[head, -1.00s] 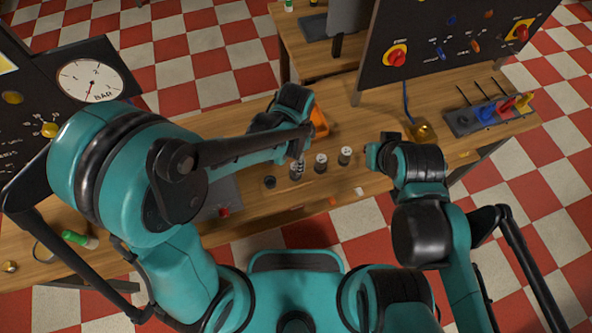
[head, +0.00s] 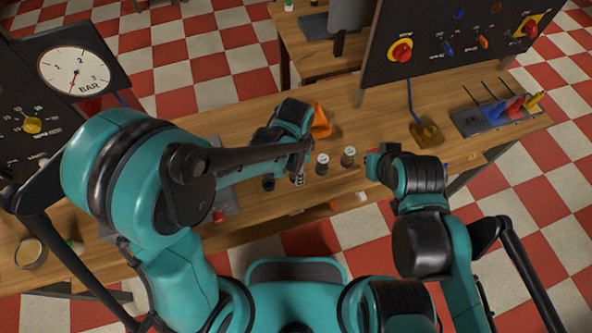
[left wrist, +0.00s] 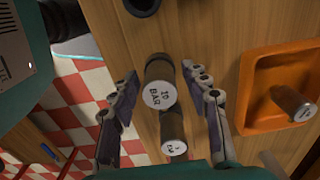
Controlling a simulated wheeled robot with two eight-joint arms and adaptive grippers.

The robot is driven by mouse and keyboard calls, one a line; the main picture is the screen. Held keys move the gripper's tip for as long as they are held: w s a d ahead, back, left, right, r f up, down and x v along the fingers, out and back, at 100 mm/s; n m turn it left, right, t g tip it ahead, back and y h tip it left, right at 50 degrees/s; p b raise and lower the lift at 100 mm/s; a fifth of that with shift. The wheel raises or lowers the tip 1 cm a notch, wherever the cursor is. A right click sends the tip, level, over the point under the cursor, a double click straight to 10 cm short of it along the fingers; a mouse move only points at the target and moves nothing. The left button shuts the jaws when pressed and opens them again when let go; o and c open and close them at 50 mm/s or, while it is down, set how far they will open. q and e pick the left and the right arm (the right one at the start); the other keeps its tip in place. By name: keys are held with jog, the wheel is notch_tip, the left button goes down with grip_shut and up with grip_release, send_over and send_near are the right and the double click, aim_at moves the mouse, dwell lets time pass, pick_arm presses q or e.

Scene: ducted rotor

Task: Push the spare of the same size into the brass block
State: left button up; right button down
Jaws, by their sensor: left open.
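My left gripper (left wrist: 160,82) is open in the left wrist view, one finger on each side of a dark cylinder (left wrist: 159,68) with a white end marked "10 BAR". In the head view the left gripper (head: 299,162) is over this cylinder (head: 298,180). A second, similar cylinder (left wrist: 172,126) stands beside it; its label is too small to read. It also shows in the head view (head: 322,164), with a third (head: 348,156) to its right. The brass block (head: 426,134) sits farther right, with a blue cable. My right gripper (head: 373,165) is mostly hidden by its arm.
An orange tray (left wrist: 256,80) holds a cylinder with a pale end (left wrist: 296,104). A dark round piece (head: 269,184) is left of the row. A panel with red and yellow knobs (head: 450,40) stands behind; a rack with coloured handles (head: 495,114) is far right.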

pick_arm(q)
jog(key=shift+c, duration=0.4)
dwell(0.3)
jog(key=c, duration=1)
